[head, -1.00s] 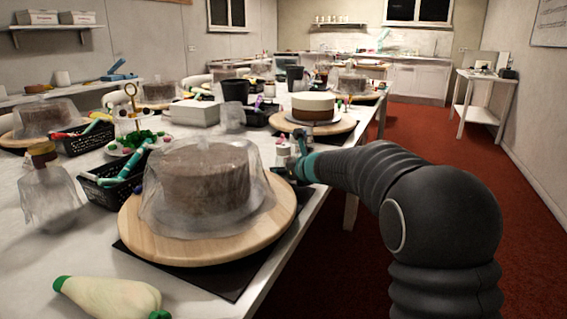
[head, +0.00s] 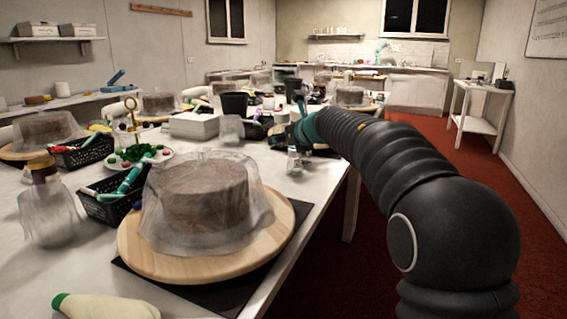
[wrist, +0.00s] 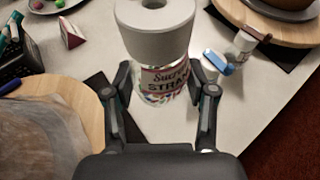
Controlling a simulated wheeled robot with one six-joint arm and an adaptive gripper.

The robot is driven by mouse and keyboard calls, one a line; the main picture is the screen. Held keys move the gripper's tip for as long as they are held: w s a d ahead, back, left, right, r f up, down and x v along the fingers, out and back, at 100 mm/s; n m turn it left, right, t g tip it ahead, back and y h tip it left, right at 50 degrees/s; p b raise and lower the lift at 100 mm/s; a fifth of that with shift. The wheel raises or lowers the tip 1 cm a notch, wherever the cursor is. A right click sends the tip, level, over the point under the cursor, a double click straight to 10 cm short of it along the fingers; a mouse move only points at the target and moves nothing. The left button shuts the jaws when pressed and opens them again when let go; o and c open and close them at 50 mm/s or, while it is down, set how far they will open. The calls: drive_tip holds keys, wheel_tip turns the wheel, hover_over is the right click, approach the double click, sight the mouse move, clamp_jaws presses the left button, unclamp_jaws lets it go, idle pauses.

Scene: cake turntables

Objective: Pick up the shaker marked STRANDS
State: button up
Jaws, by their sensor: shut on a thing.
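The shaker (wrist: 166,82) has a grey-white lid with a hole and a label on which "STRAN" can be read. It stands between the two fingers of my gripper (wrist: 160,88) in the wrist view, and the gripper is shut on it. In the head view my gripper (head: 297,128) is over the right edge area of the long white table, past the nearest covered cake. The shaker is small and partly hidden by the gripper there.
Small jars (wrist: 242,43) and a blue-topped item (wrist: 216,62) stand close on the right. A covered cake on a wooden turntable (head: 278,228) is near the front. A black basket (head: 104,207) with tubes is at left. The red floor right of the table is open.

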sight(283, 113)
wheel_tip(283, 113, up, 14)
drive_tip(key=shift+r, duration=0.1)
